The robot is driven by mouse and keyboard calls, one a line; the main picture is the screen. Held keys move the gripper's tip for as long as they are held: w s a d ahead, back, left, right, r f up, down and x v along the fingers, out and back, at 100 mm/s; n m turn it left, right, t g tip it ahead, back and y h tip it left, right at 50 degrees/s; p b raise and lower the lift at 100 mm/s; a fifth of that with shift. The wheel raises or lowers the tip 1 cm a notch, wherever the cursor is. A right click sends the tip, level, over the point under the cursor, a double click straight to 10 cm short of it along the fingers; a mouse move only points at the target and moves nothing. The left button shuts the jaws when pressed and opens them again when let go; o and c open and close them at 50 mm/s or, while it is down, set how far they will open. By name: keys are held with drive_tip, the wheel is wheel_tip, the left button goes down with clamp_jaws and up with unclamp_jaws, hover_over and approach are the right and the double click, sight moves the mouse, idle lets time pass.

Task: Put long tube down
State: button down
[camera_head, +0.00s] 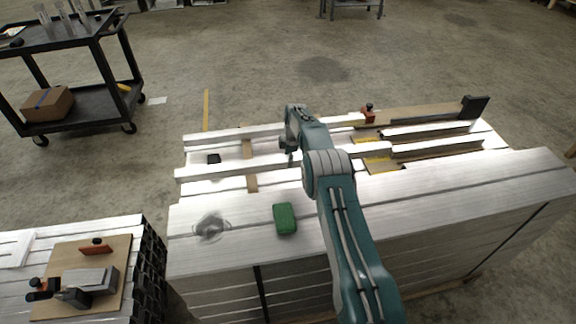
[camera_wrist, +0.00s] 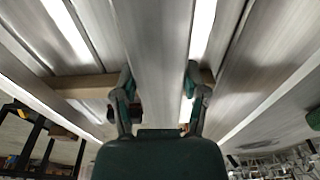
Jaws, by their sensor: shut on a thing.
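A long silvery-white tube (camera_head: 225,170) runs left to right above the near part of the trailer stack. My gripper (camera_head: 290,154) is around its middle, pointing down, partly hidden by my arm. In the wrist view my gripper (camera_wrist: 159,78) has a finger on each side of the tube (camera_wrist: 160,35), shut on it. Whether the tube touches the surface beneath is hard to tell. Another long white tube (camera_head: 230,134) lies roughly parallel behind it.
A green block (camera_head: 285,219) and a shiny crumpled patch (camera_head: 211,227) are on the near pale ledge (camera_head: 400,193). A wooden strip (camera_head: 249,178) crosses beneath the tubes. A red clamp (camera_head: 368,113) is behind right. A black cart (camera_head: 75,95) stands at left; floor behind is open.

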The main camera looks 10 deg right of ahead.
drive_tip(key=shift+w+f, duration=0.15)
drive_tip(key=shift+f, duration=1.4)
drive_tip(key=shift+f, duration=0.6)
drive_tip(key=shift+c, duration=0.6)
unclamp_jaws()
drive_tip(key=shift+f, duration=0.1)
